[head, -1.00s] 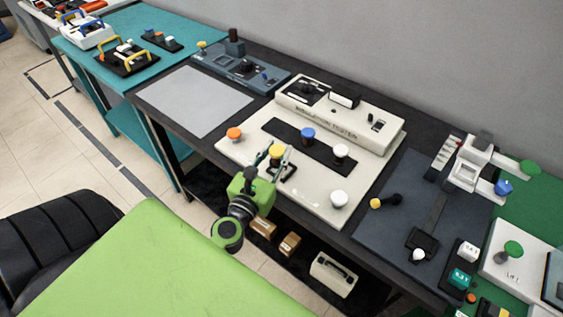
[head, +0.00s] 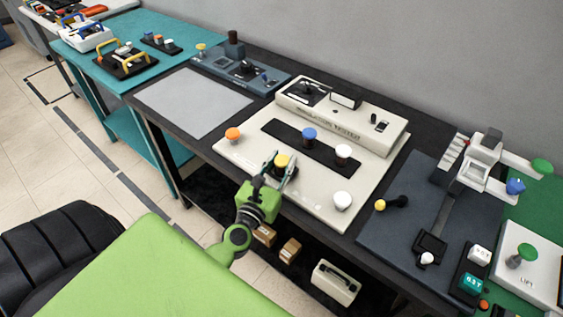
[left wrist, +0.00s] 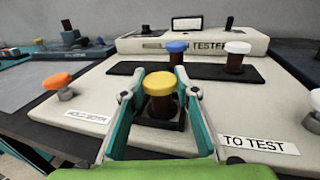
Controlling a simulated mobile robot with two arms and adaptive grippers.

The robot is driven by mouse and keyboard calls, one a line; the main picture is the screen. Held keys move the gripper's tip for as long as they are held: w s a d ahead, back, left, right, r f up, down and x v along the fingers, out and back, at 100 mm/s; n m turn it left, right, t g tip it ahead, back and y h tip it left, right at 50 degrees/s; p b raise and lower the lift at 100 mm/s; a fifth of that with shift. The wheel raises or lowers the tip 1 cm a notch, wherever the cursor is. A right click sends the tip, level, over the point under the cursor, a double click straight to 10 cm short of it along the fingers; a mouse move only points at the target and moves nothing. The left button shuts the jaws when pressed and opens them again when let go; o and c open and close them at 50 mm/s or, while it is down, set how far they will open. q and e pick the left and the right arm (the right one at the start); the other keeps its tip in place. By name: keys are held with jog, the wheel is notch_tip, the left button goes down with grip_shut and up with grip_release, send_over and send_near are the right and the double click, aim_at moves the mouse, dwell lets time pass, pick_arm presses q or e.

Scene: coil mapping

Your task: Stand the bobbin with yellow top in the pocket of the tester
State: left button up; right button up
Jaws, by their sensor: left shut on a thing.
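The bobbin with yellow top (left wrist: 160,90) has a dark brown body and stands upright between the fingers of my left gripper (left wrist: 160,98). The left gripper is shut on it. In the head view the yellow top (head: 281,160) shows between the fingertips (head: 282,165) near the tester's front edge. The cream tester (head: 240,152) has a dark square pocket (left wrist: 176,126) around the bobbin's foot in the left wrist view. The bobbin's foot is low at this pocket; whether it touches the bottom is hidden. My right gripper is not in view.
A blue-topped bobbin (head: 309,134) and a white-topped one (head: 343,151) stand at the black strip behind. An orange knob (head: 232,134) is at left, and a white knob (head: 342,201) at front right. The tester's raised console (head: 350,118) is at the back. A grey mat (head: 195,100) is clear.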

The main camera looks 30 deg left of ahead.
pick_arm(q)
jog(key=o, duration=1.1)
jog(key=shift+r+p, duration=0.2)
jog(key=shift+p, duration=0.15)
jog(key=shift+s+d+f+b, duration=0.1)
jog(key=shift+s+d+b, duration=0.5)
jog(key=shift+s, duration=1.35)
jog(key=shift+s+d+r+b, duration=0.15)
jog(key=shift+s+b, duration=0.8)
jog(key=shift+s, duration=1.05)
jog(key=shift+s+d+f+b, duration=0.15)
jog(key=shift+s+d+b, duration=0.45)
jog(key=shift+s, duration=1.35)
jog(key=shift+a, duration=0.2)
